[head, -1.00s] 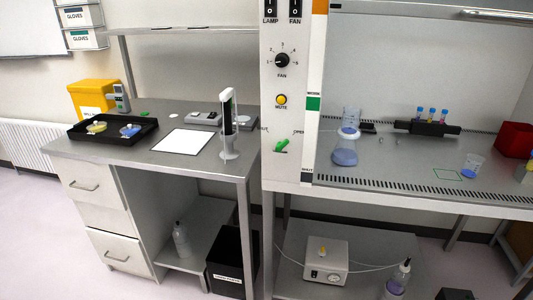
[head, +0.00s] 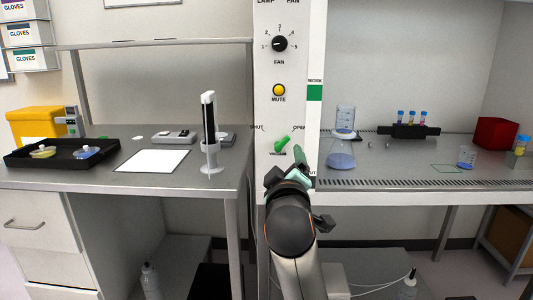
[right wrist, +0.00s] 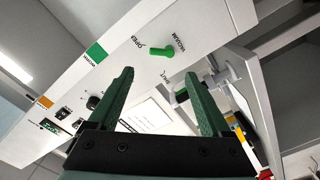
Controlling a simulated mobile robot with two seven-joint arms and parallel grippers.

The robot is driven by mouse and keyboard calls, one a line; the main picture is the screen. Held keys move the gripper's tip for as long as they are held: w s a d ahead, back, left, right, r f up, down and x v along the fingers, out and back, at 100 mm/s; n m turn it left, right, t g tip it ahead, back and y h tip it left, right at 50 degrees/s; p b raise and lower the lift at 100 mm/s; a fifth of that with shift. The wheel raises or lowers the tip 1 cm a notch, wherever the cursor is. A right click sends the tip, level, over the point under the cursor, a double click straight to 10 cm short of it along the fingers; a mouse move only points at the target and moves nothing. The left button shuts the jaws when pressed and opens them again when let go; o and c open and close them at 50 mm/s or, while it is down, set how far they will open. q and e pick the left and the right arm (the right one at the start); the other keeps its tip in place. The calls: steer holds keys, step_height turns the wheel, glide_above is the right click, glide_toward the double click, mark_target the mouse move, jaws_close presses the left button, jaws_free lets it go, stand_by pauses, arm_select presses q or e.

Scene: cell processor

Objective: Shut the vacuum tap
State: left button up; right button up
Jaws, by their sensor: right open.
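The vacuum tap is a small green lever (head: 280,145) on the white front panel, between the printed words SHUT on its left and OPEN on its right. In the head view its lever slants up to the right, towards OPEN. It also shows in the right wrist view (right wrist: 163,52), beyond the fingertips and apart from them. My right gripper (head: 290,170) is just below the tap in the head view. In the right wrist view its two green fingers (right wrist: 158,76) are spread with nothing between them. My left gripper is not in view.
The panel (head: 286,100) also carries a fan dial (head: 280,44) and a yellow mute button (head: 279,90) above the tap. To its right, a flask (head: 341,152) stands in the cabinet. To its left, a pipette stand (head: 209,140) stands on the bench.

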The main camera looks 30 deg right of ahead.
mark_target(285, 144)
steer(key=b+x, duration=0.1)
steer(key=x, duration=0.9)
steer(key=shift+w+d, duration=0.3)
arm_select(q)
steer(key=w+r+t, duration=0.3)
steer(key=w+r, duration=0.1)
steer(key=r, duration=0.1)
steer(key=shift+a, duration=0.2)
arm_select(e)
steer(key=shift+w+d, duration=0.3)
steer(key=shift+w, duration=0.25)
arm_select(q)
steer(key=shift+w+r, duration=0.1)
